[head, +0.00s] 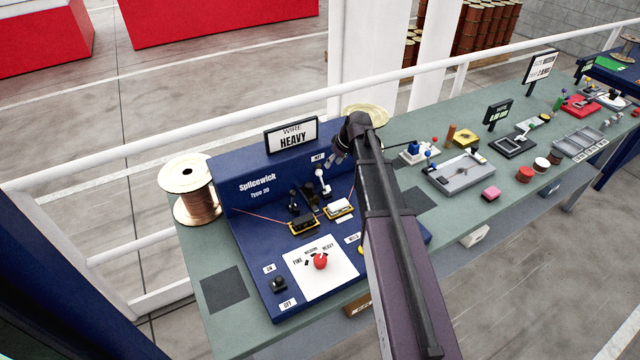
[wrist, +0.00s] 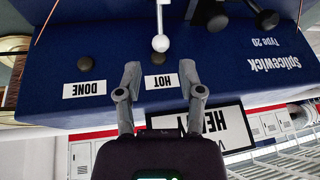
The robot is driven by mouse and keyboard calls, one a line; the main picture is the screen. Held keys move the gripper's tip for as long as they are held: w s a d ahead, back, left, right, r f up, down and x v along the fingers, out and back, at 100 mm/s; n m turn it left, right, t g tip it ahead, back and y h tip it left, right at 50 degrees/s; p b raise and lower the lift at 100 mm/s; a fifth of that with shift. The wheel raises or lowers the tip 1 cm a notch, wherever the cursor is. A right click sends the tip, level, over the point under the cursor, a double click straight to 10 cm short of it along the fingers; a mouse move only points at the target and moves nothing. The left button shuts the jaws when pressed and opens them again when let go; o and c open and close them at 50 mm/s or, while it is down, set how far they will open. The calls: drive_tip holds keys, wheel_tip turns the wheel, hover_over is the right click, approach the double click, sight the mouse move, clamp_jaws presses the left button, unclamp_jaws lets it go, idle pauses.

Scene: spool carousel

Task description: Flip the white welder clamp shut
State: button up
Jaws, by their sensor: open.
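The white welder clamp (head: 340,208) sits on the blue Splicewick machine (head: 245,215), right of the black clamp (head: 303,222). A white lever with a ball end (head: 320,178) stands raised behind it. In the wrist view, which is upside down, the white ball and stem (wrist: 160,43) lie just beyond my fingertips, roughly midway between them. My gripper (wrist: 160,70) is open and empty, and no contact with the ball shows. In the head view my gripper (head: 340,156) is above the back of the machine, partly hidden by my arm.
The WIRE HEAVY sign (head: 291,135) stands at the machine's back edge, close to my gripper. A red knob (head: 320,261) is on the front panel. A copper wire spool (head: 188,190) stands at left. A grey tray (head: 460,172) and small parts cover the bench at right.

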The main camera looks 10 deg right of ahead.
sight(322, 181)
drive_tip(key=shift+b+x, duration=5.35)
drive_tip(key=shift+x, duration=0.8)
clamp_jaws()
